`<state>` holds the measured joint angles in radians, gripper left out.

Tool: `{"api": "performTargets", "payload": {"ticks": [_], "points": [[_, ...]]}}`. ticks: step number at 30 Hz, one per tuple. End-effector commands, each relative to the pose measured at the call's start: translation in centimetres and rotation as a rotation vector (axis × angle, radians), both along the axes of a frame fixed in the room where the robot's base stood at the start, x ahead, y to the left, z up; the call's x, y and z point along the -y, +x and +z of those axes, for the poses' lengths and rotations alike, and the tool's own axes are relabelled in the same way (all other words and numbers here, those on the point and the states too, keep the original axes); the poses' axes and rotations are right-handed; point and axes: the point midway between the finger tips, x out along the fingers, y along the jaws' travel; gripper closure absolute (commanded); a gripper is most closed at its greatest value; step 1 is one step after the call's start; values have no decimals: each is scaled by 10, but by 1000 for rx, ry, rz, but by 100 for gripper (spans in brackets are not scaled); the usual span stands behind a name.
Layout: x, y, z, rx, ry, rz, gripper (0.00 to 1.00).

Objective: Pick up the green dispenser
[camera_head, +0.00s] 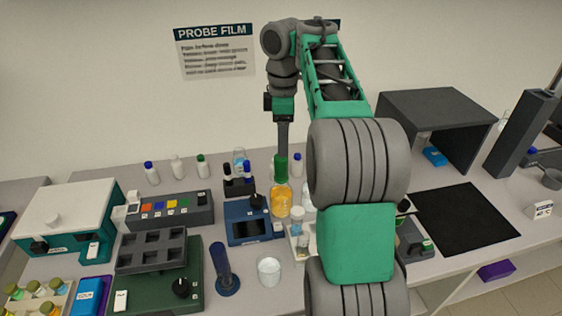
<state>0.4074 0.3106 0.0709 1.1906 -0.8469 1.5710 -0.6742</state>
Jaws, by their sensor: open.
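A green upright piece (281,168), which looks like the green dispenser, stands near the back of the bench, directly above a rounded vessel of orange liquid (281,202). I cannot tell whether the two are joined. My gripper (283,150) points straight down from above, and its lower end meets the top of the green piece in the picture. My gripper is open. Its fingers are seen edge-on, so I cannot tell whether they are around the green piece or touching it.
A dark rack with small bottles (239,186) and a blue device (247,222) stand close on the left. A blue-capped bottle (297,166) is close on the right. My arm hides much of the bench's middle. A black mat (465,220) lies clear at right.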

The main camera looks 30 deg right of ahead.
Motion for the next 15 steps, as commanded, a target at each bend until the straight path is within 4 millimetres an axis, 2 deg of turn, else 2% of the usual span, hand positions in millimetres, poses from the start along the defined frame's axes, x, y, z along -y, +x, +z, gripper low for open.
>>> {"api": "performTargets", "payload": {"ticks": [1, 3, 6, 15], "points": [[-3, -2, -1, -1, -1, 161, 40], [-4, -3, -1, -2, 0, 333, 40], [-4, -3, -2, -2, 0, 450, 40], [-3, -1, -40, -2, 0, 472, 40]]}}
